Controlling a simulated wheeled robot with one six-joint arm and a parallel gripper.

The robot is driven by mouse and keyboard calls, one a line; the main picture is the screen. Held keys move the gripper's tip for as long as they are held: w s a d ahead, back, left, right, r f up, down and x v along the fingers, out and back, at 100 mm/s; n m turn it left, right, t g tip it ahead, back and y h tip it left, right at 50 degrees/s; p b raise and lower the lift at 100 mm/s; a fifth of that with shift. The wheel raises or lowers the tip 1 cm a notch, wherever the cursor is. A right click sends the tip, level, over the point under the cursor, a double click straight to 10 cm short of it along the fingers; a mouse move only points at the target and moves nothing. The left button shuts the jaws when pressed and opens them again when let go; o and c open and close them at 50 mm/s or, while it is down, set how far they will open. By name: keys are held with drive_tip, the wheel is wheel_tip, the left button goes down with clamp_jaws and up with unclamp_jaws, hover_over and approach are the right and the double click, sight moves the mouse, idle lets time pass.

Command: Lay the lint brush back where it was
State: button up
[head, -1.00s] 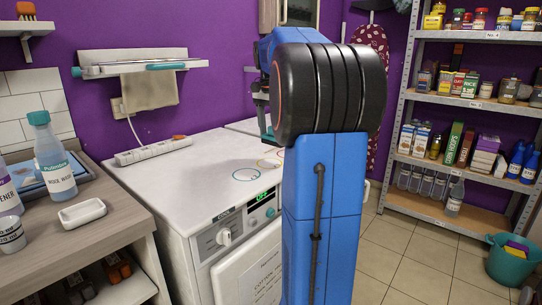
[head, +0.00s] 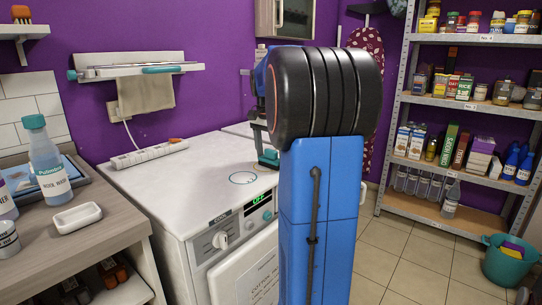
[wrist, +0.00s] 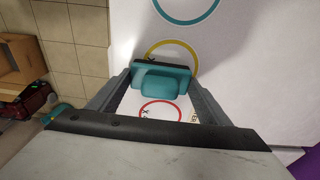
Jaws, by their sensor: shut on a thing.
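The lint brush (wrist: 166,83), a teal block with a black edge, sits between the fingertips of my gripper (wrist: 165,76) in the wrist view. My gripper is shut on it. In the head view the teal brush (head: 268,158) shows low at my gripper (head: 262,130), over the far right part of the white machine top (head: 190,175); my arm hides part of it. In the wrist view a yellow ring (wrist: 149,51) lies just beyond the brush and a red ring (wrist: 160,103) shows between the fingers. I cannot tell whether the brush touches the top.
A blue ring (head: 243,178) lies on the bare machine top, left of my gripper. A power strip (head: 150,153) lies along its back edge. A counter (head: 110,225) with a bottle (head: 48,160) and a white dish (head: 77,217) stands at left. Shelves (head: 470,105) stand at right.

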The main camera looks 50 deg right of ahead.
sight(269, 160)
drive_tip(key=o, duration=0.9)
drive_tip(key=r, duration=0.4)
drive_tip(key=a+r, duration=0.1)
drive_tip(key=r, duration=0.7)
drive_tip(key=shift+a, duration=0.2)
drive_tip(key=shift+s, duration=0.1)
